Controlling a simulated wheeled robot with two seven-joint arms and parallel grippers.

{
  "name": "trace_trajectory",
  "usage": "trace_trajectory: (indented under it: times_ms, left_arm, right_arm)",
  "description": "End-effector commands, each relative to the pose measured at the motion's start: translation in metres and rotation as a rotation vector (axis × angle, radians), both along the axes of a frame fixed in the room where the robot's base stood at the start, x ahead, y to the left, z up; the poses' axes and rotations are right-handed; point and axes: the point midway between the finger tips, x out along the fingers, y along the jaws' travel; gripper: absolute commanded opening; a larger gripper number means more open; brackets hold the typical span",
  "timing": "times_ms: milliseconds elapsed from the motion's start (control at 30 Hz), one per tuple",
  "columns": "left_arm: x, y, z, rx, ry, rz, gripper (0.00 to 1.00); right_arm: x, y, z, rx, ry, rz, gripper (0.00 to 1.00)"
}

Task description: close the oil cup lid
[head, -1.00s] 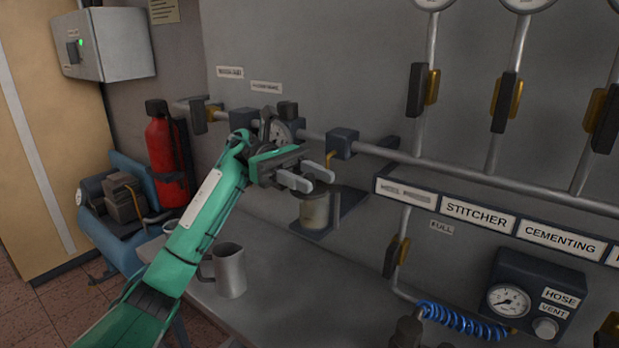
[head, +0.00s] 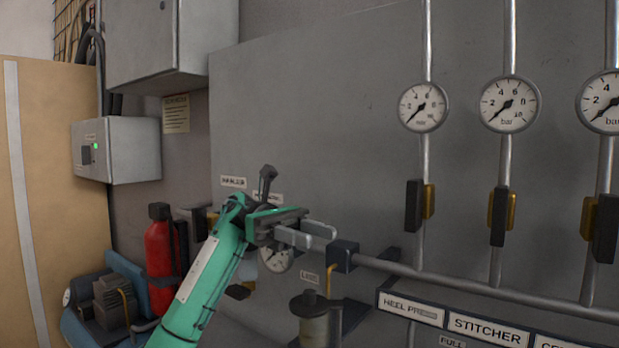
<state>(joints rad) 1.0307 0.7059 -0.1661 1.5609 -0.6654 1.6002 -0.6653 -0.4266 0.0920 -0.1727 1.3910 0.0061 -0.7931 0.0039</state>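The oil cup (head: 314,330) is a small beige cylinder on a dark bracket at the wall, low in the head view; its bottom is cut off by the frame edge. Its dark round lid (head: 316,304) with a small knob lies across the cup's top and looks flat; I see no gap under it. My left gripper (head: 309,236) is above the cup, apart from the lid. Its two grey fingers are spread with nothing between them. My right gripper is not in view.
A horizontal pipe (head: 440,277) with a dark block (head: 343,256) runs along the wall just right of my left gripper. Pressure gauges (head: 424,107) and valves hang at the right. A red extinguisher (head: 160,250) stands left.

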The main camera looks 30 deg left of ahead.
Motion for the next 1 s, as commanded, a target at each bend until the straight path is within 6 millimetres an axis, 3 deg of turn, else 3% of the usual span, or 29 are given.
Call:
trace_trajectory:
  times_ms: [300, 500, 967, 1000]
  left_arm:
    - [0.0, 0.0, 0.059, 0.0, -0.002, 0.0, 0.39]
    - [0.0, 0.0, 0.085, -0.001, 0.0, -0.001, 0.39]
    - [0.0, 0.0, 0.096, 0.0, 0.001, -0.001, 0.39]
    - [0.0, 0.0, 0.096, 0.0, 0.001, -0.001, 0.35]
  right_arm:
    - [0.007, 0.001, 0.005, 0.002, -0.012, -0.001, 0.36]
    - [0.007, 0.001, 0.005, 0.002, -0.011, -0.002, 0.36]
    - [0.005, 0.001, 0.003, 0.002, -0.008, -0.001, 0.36]
    - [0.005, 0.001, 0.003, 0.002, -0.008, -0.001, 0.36]
